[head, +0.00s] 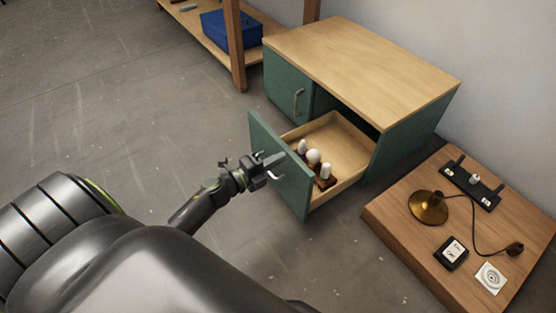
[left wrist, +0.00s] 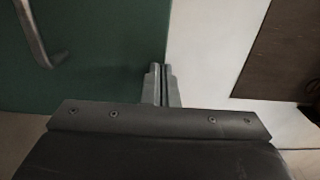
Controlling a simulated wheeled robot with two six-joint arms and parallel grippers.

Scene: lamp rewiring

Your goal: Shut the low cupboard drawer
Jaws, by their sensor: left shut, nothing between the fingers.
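The low cupboard (head: 355,60) is green with a pale wood top. Its drawer (head: 345,145) stands pulled out, its green front (head: 292,190) facing my arm. My left gripper (head: 276,160) is shut and empty, close in front of the drawer front, near its metal handle. I cannot tell whether it touches. In the left wrist view the shut fingers (left wrist: 162,85) point at the green panel (left wrist: 100,50) near its right edge, with a curved metal handle (left wrist: 38,35) at left. My right gripper is not in view.
Pale bulbs (head: 313,157) stand in brown holders inside the drawer. At right, a low wooden table (head: 400,230) holds a brass lamp base (head: 428,208), a black strip, a cable and small parts. A shelf with a blue box (head: 230,32) stands behind. Floor at left is clear.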

